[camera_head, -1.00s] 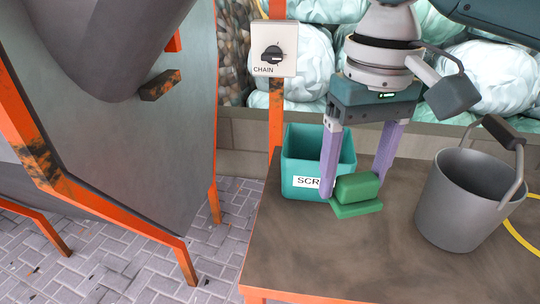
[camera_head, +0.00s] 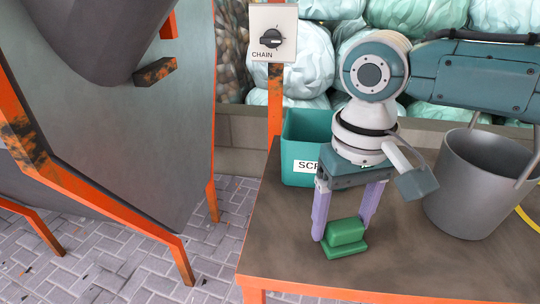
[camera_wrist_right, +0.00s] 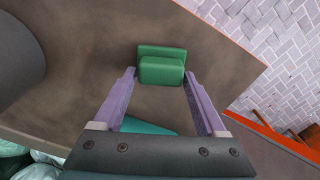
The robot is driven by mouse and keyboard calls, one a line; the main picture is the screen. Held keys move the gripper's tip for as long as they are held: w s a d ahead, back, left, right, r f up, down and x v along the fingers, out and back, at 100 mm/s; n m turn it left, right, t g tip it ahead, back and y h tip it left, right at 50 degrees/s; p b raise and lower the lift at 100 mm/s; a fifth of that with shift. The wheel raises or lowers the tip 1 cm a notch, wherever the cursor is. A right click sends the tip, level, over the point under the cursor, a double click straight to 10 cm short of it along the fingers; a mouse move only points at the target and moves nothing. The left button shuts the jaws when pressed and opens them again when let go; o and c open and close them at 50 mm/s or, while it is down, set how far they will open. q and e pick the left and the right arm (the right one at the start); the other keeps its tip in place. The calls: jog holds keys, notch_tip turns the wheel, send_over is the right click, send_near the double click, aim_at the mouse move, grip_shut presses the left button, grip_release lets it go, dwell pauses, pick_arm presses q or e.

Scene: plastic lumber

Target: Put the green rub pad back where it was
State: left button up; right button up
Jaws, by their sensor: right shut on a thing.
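The green rub pad (camera_head: 345,234), a block with a raised grip on a flat base, is between the fingertips of my right gripper (camera_head: 344,230). In the wrist view the pad (camera_wrist_right: 161,68) spans the gap between the lilac fingers (camera_wrist_right: 160,75), which are shut on its sides. The pad is low over the front left part of the brown table (camera_head: 290,255). I cannot tell whether its base touches the tabletop. My left gripper is not in view.
A teal scrap bin (camera_head: 300,135) stands behind the gripper, its label partly hidden. A grey bucket (camera_head: 470,190) stands to the right. A CHAIN switch box (camera_head: 272,33) is on an orange post. The table's front left is clear up to its orange edge (camera_head: 310,288).

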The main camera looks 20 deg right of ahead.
aim_at(342, 219)
jog(key=o, duration=1.3)
notch_tip(342, 219, up, 12)
jog(key=p, duration=0.4)
jog(key=s+a+f+n+t+y, duration=0.2)
jog(key=s+a+f+n, duration=0.25)
jog(key=s+a, duration=0.45)
jog(key=s+d+t+h, duration=0.1)
jog(key=s+d, duration=0.4)
jog(key=s, duration=0.3)
jog(key=shift+d+f+m+t+h, duration=0.3)
jog(key=shift+d+f+m+h, duration=0.05)
jog(key=shift+h, duration=0.05)
